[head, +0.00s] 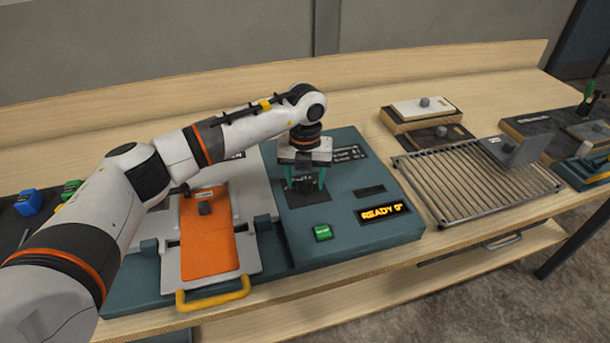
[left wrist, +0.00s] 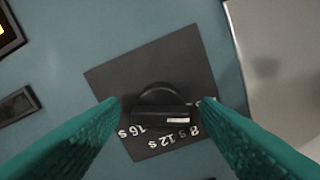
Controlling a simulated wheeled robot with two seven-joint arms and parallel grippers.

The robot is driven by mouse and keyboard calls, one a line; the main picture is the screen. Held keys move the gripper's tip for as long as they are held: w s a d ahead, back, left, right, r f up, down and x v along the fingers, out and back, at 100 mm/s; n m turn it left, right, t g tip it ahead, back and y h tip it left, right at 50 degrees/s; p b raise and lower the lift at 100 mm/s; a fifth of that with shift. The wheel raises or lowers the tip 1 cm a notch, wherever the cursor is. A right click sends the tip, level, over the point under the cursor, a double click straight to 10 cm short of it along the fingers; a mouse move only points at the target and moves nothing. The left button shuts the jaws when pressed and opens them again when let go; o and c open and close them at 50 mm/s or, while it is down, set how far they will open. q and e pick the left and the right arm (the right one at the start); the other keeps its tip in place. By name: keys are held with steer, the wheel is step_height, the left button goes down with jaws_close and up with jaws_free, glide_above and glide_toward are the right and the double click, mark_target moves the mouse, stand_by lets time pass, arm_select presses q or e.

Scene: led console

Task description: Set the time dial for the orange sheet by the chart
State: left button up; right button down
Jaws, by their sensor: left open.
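The time dial (left wrist: 162,108) is a black knob on a dark square plate, marked 8 s, 12 s and 16 s in the left wrist view. Other marks are hidden. My left gripper (head: 307,180) points down over the dial on the teal console (head: 350,230). Its green fingers (left wrist: 160,118) are open, one on each side of the knob; contact cannot be told. The orange sheet (head: 207,240) lies on the press bed at the left.
The display (head: 382,213) reads "READY 0" with a small mark. A green button (head: 323,232) sits left of it. A yellow handle (head: 213,294) is at the bed's front. A wire rack (head: 470,185) and stacked boards (head: 425,112) stand to the right.

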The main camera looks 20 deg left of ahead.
steer(key=shift+a, duration=0.2)
arm_select(q)
steer(key=c, duration=1)
steer(key=shift+f+m+b, duration=0.15)
steer(key=shift+m+b, duration=0.45)
steer(key=m+b, duration=0.2)
steer(key=m, duration=0.1)
steer(key=m+b, duration=0.2)
steer(key=m, duration=0.1)
steer(key=shift+m, duration=0.3)
steer(key=shift+m+b, duration=0.3)
steer(key=shift+m, duration=0.2)
arm_select(e)
steer(key=f, duration=0.5)
steer(key=shift+s+d+f, duration=0.35)
steer(key=shift+f, duration=0.05)
